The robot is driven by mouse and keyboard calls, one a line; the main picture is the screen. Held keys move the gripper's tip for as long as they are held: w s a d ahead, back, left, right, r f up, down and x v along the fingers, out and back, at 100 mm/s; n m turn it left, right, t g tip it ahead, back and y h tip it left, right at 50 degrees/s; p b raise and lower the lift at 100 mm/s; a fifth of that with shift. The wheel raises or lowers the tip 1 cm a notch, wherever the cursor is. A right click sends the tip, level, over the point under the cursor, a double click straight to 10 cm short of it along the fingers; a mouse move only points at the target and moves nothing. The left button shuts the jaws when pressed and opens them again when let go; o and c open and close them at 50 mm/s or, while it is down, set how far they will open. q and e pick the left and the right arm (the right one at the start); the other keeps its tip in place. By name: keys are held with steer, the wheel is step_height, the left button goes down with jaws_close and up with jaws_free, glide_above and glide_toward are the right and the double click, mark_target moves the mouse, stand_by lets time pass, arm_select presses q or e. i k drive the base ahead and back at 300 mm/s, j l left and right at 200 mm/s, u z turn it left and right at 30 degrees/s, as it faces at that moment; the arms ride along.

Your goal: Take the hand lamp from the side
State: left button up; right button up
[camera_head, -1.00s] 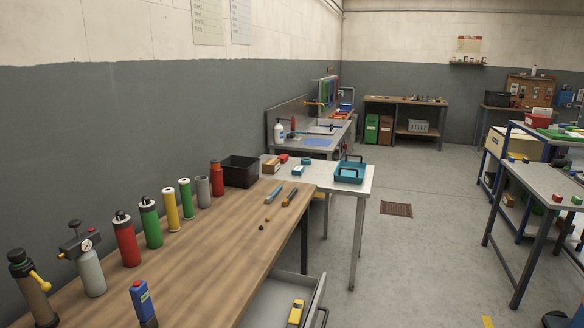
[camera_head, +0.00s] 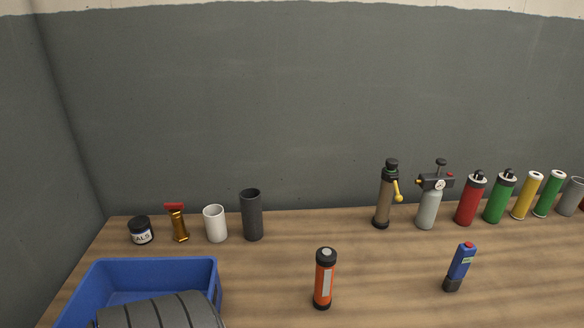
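An orange hand lamp (camera_head: 324,281) with black ends and a pale strip down its front stands upright on the wooden workbench (camera_head: 275,292), near the middle of the head view. The bench around it is clear, and nothing touches it. A blue hand-held device (camera_head: 459,265) with a red top and a dark foot stands to its right, leaning slightly. Neither of my grippers is in view.
A blue bin (camera_head: 150,270) with a dark ribbed rounded thing (camera_head: 165,312) is at the left. Behind stand a jar (camera_head: 140,231), a brass piece (camera_head: 178,223), a white cup (camera_head: 215,223), a dark tube (camera_head: 252,215), a brown pump (camera_head: 385,195) and several coloured cylinders (camera_head: 470,200). The wall is behind.

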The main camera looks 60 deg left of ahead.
mark_target(326, 266)
steer(key=u, duration=1.5)
steer(key=k+u, duration=0.3)
steer(key=u, duration=0.2)
steer(key=k+j+u, duration=0.25)
steer(key=u, duration=0.2)
